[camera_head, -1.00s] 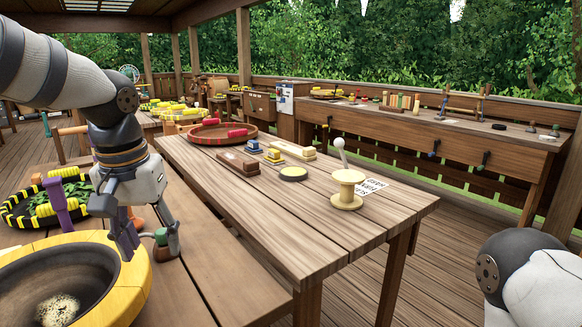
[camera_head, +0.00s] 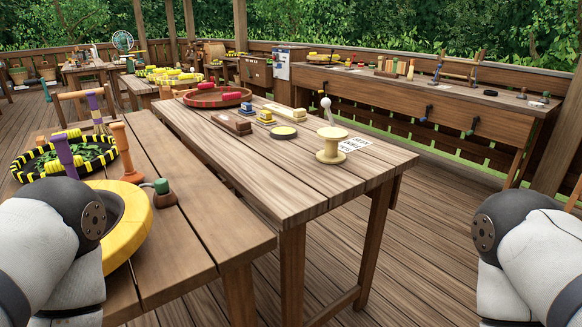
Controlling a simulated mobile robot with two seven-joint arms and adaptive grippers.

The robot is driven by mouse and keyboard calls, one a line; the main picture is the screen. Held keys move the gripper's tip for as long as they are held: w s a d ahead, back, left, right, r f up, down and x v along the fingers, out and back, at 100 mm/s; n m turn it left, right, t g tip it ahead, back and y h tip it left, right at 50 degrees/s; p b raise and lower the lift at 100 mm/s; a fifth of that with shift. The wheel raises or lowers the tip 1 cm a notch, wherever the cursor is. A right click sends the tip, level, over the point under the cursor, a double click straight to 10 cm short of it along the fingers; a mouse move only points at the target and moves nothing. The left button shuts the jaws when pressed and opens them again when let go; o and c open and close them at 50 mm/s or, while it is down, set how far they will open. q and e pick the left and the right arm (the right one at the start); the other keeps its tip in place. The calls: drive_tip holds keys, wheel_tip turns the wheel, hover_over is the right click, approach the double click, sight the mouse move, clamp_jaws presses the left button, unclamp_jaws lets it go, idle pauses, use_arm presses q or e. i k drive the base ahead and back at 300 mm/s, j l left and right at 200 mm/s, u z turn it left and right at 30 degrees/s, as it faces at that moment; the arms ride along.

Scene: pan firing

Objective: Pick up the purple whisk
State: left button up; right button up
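A purple upright handle (camera_head: 63,149) with a wider foot stands at the left, in front of a black-and-yellow striped round tray (camera_head: 28,158) of green leaves. A purple-and-yellow handle (camera_head: 96,110) stands farther back. I cannot tell which of these is the purple whisk, as no whisk wires show clearly. Neither gripper is in view.
An orange-handled tool (camera_head: 123,145) and a green-topped object (camera_head: 163,193) stand near the pan on the low bench (camera_head: 205,235). The middle table (camera_head: 255,180) holds a red-rimmed tray (camera_head: 190,100), a cream spool (camera_head: 331,146) and small blocks. Open floor lies at the front right.

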sight(100, 129)
drive_tip(key=u, duration=2.5)
drive_tip(key=i+j+u, duration=0.2)
drive_tip(key=i+j, duration=0.15)
drive_tip(key=i+j+u, duration=0.25)
drive_tip(key=i, duration=0.15)
drive_tip(key=i+j+u, duration=0.2)
drive_tip(key=i, duration=0.2)
drive_tip(key=i+j+u, duration=0.1)
drive_tip(key=i+u, duration=0.15)
drive_tip(key=i, duration=0.2)
drive_tip(key=i+l+z, duration=0.25)
drive_tip(key=z, duration=0.15)
drive_tip(key=i+l+z, duration=0.15)
drive_tip(key=i+z, duration=0.45)
drive_tip(key=z, duration=0.2)
drive_tip(key=i+z, duration=0.4)
drive_tip(key=i+j+z, duration=0.1)
drive_tip(key=i+z, duration=0.15)
drive_tip(key=z, duration=0.15)
drive_tip(key=i, duration=0.6)
drive_tip(key=i+u, duration=0.15)
drive_tip(key=i, duration=0.45)
drive_tip(key=i+l, duration=0.15)
drive_tip(key=i, duration=0.45)
drive_tip(key=i+l+u, duration=0.1)
drive_tip(key=i, duration=0.5)
